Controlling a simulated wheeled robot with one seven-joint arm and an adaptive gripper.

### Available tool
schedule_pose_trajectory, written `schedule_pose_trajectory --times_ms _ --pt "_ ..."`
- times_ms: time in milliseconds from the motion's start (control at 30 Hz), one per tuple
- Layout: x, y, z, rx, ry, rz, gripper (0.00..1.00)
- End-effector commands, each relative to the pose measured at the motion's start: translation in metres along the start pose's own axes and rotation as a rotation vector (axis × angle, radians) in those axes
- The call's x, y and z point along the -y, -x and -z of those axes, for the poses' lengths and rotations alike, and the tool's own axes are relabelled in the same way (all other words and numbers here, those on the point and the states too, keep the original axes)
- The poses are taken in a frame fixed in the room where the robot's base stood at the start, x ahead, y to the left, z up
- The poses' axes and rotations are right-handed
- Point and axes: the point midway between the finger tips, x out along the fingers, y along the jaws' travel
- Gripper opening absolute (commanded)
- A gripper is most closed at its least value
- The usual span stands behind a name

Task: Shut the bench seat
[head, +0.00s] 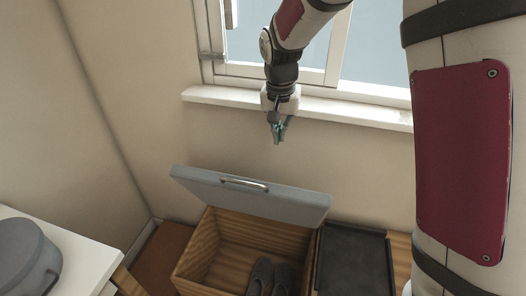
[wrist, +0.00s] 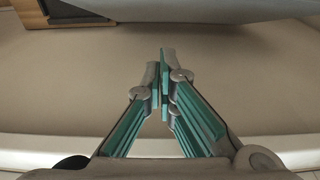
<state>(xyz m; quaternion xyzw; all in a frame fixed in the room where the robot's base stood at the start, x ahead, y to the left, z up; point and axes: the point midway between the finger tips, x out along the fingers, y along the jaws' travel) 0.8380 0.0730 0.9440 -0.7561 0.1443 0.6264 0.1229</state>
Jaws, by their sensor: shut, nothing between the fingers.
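The bench seat (head: 250,200) is a grey padded lid with a metal handle (head: 245,184) on its face. It stands raised and tilted at the back of an open wooden box (head: 262,232), against the wall. In the head view my gripper (head: 278,140) is above the seat and apart from it, in front of the wall below the window sill. Its fingers are shut and empty. In the wrist view my gripper (wrist: 160,62) points toward the wall, and a grey edge of the seat (wrist: 190,8) crosses the top.
Dark shoes (head: 268,275) are inside the box. A dark tray (head: 352,258) lies right of it. A white counter with a grey pot (head: 25,258) is at the lower left. The window sill (head: 300,104) runs behind my gripper.

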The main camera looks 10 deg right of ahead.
Motion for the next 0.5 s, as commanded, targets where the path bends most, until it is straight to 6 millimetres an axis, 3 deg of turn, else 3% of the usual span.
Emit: schedule_pose_trajectory --times_ms 267,500 --pt "0.005 -0.027 0.004 0.002 -0.007 -0.009 0.0" --pt "0.005 -0.072 0.003 0.003 -0.008 -0.009 0.0"
